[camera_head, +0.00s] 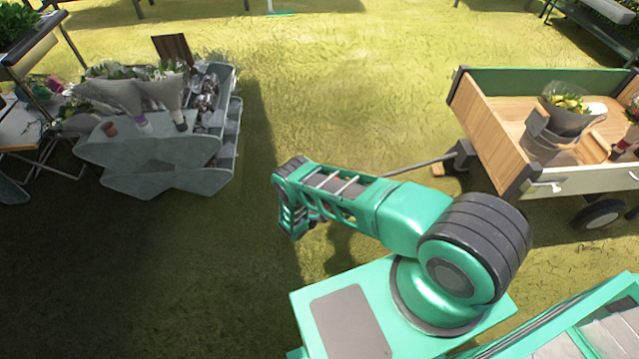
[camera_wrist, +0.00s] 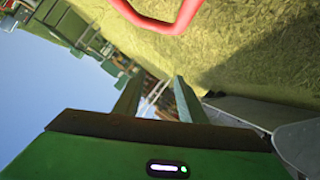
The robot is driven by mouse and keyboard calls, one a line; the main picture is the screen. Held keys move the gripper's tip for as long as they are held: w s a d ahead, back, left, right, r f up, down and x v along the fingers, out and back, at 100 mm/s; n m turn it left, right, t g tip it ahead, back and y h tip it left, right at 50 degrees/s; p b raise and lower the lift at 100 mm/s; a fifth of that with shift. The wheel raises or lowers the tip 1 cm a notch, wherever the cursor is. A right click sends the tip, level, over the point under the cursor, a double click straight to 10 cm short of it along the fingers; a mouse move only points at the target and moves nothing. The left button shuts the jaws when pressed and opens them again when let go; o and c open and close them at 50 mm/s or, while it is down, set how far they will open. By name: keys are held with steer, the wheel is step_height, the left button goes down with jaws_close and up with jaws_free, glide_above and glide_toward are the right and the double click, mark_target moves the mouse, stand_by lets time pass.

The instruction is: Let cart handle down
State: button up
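The cart (camera_head: 497,135) stands at the right in the head view, with wooden and green sides. Its grey handle rod (camera_head: 425,163) runs left from the cart's front, raised off the grass, and passes behind my arm. The red grip of the handle (camera_wrist: 183,18) shows at the top of the wrist view as a bent bar, cut off by the frame edge. My gripper (camera_wrist: 158,88) has its two fingers apart with no object between them. The red grip lies beyond the fingertips and appears clear of them. In the head view my forearm hides the gripper fingers.
A grey tiered stand (camera_head: 150,170) with wrapped flowers stands at the left. The cart carries a bucket of yellow flowers (camera_head: 566,112). Benches and table legs line the far edge. Grass between stand and cart is open.

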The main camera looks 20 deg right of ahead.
steer(key=v, duration=0.9)
steer(key=shift+s, duration=0.25)
steer(key=shift+r, duration=0.1)
